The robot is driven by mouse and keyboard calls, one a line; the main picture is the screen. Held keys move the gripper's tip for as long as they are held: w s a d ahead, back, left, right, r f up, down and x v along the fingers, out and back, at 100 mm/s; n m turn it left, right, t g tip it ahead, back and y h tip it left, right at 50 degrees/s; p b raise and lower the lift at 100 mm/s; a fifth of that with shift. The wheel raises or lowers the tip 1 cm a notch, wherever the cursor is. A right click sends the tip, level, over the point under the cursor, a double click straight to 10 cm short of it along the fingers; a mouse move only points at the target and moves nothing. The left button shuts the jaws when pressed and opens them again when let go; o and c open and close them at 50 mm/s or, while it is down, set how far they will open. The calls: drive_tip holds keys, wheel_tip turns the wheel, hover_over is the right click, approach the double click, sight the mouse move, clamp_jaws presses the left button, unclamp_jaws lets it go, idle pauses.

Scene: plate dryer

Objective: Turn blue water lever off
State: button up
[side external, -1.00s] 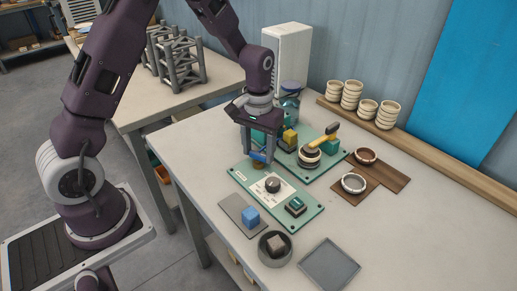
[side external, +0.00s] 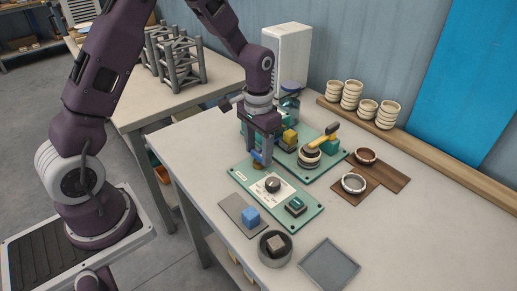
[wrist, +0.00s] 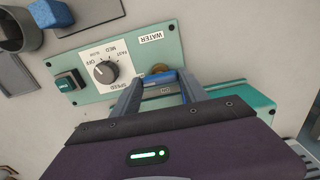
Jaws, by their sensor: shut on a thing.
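The blue water lever (side external: 259,158) is at the back left end of the near green panel (side external: 240,172). It also shows in the wrist view (wrist: 160,84), beside a brass valve body (wrist: 158,69) and near the WATER label (wrist: 150,37). My gripper (wrist: 160,88) is shut on the blue lever, with one finger on each side of it. In the side view my gripper (side external: 262,160) points down at the panel, and its fingers hide part of the lever. Small lettering shows between the fingers in the wrist view, hard to read.
The same panel carries a black speed dial (side external: 272,185) and a green button (side external: 296,206). A blue cube (side external: 251,215), a round bowl (side external: 275,248) and a grey tray (side external: 329,264) lie in front.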

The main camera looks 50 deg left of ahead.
sight(258, 153)
drive_tip(key=o, duration=1.4)
drive_tip(key=shift+c, duration=0.2)
wheel_tip(258, 153, up, 7)
drive_tip(key=shift+r, duration=0.1)
drive_tip(key=s+d+r+t, duration=0.2)
drive_tip(key=s+r, duration=0.4)
drive_tip(key=r, duration=0.3)
drive_tip(key=s+d+r+t, duration=0.1)
drive_tip(key=s+r, duration=0.1)
drive_tip(key=s, duration=0.6)
drive_tip(key=s+d+r+t, duration=0.1)
drive_tip(key=s+r+t, duration=0.1)
drive_tip(key=s, duration=0.7)
drive_tip(key=shift+s+d+r+t, duration=0.2)
drive_tip(key=shift+d+r+t, duration=0.1)
drive_tip(key=shift+d, duration=0.05)
